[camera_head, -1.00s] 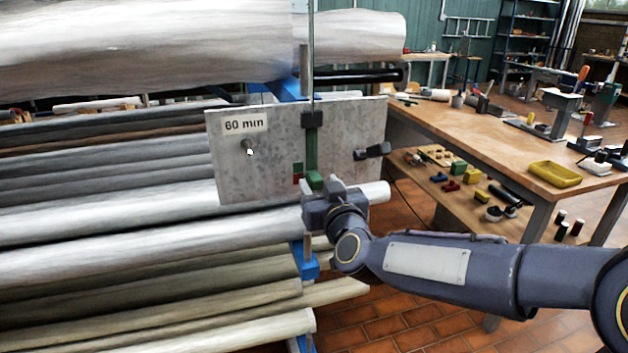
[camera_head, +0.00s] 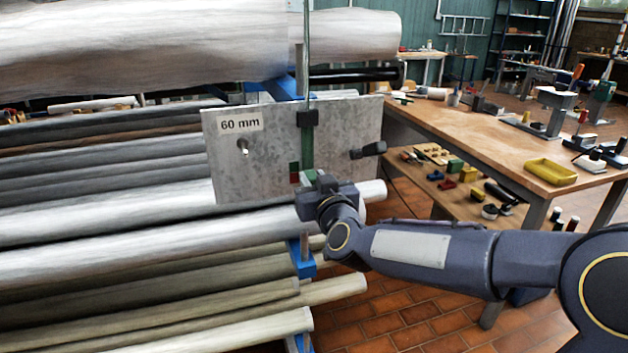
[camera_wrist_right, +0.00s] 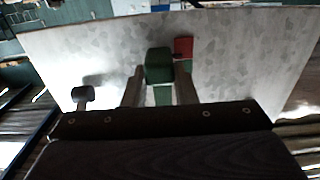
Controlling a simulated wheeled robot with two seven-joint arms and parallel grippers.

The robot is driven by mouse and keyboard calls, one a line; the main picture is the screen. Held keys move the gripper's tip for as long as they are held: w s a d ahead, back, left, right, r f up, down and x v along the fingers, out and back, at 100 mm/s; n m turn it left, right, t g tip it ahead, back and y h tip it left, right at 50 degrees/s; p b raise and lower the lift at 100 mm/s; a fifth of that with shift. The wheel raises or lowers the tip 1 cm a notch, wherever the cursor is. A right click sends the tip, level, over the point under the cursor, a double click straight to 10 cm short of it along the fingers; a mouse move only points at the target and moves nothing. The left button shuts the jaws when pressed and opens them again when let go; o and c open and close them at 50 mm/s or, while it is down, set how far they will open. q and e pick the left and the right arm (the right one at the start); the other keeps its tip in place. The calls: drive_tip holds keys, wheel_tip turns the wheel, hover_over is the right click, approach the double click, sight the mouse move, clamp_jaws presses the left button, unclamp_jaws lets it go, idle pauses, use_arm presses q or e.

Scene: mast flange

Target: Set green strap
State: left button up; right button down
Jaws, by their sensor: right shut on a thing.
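A green strap (camera_head: 307,148) runs down the front of a grey metal plate (camera_head: 245,175) labelled "60 mm", below a dark clip on the plate's upper edge. My right gripper (camera_head: 314,181) is at the plate's lower edge, at the strap's lower end. In the right wrist view, its two fingers (camera_wrist_right: 160,88) stand on either side of a green block (camera_wrist_right: 159,65), shut on this strap end. A red and green mark (camera_head: 295,172) lies on the plate just beside the strap. My left gripper is not in view.
A dark knob (camera_head: 368,150) sticks out at the plate's right side and a metal pin (camera_head: 243,146) at its left. A rack of long grey rolls (camera_head: 100,240) fills the left. A wooden workbench (camera_head: 470,125) with a yellow tray (camera_head: 551,172) stands right.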

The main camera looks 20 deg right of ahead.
drive_tip(key=shift+r+p, duration=1.05)
drive_tip(key=shift+r, duration=0.15)
drive_tip(key=shift+f, duration=0.1)
drive_tip(key=c, duration=1.2)
unclamp_jaws()
drive_tip(key=shift+o, duration=0.2)
drive_tip(key=s, duration=0.8)
drive_tip(key=shift+d, duration=0.1)
